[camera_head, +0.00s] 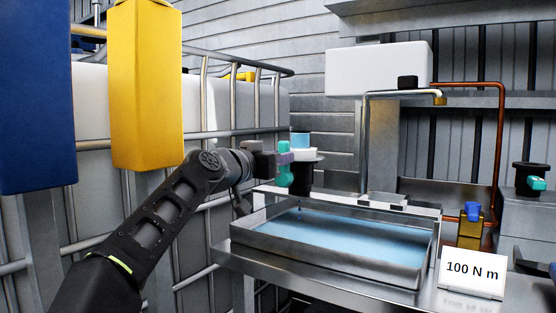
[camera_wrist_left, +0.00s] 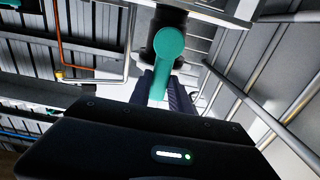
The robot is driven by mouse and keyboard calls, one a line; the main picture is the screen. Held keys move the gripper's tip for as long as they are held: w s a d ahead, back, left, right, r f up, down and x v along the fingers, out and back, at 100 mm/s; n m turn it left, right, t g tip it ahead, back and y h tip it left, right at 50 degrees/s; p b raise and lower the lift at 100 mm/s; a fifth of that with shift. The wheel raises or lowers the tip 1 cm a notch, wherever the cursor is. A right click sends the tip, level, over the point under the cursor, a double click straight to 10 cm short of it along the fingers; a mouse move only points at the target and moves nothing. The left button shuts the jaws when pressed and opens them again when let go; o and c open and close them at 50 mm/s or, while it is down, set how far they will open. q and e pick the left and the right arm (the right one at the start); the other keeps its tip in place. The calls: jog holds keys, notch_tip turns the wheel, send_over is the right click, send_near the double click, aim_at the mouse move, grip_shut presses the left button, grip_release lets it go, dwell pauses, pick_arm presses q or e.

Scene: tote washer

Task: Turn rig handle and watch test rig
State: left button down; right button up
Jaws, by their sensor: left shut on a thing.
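The teal rig handle (camera_head: 285,178) shows beside a dark upright body (camera_head: 300,175) with a white collar and a light-blue top, behind the left end of the tray. My left gripper (camera_head: 284,159) is shut on this handle. In the left wrist view the teal handle (camera_wrist_left: 169,45) has a round end and a flat bar, and the bar runs between my dark fingers (camera_wrist_left: 168,92). The test rig has a metal tray (camera_head: 340,262) of blue water under a white tank (camera_head: 378,70) with a spout. My right gripper is not in view.
A blue-handled brass valve (camera_head: 472,228) and a white card (camera_head: 472,275) reading "100 N m" stand right of the tray. A copper pipe (camera_head: 500,130) runs down behind. Another teal handle (camera_head: 537,183) is at far right. Yellow (camera_head: 146,85) and blue (camera_head: 36,100) blocks are at left.

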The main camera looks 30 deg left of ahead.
pick_arm(q)
jog(key=shift+f, duration=0.1)
jog(key=c, duration=1.2)
grip_release()
jog(key=s+b, duration=0.1)
jog(key=s, duration=0.6)
jog(key=shift+s, duration=0.4)
jog(key=shift+d, duration=0.1)
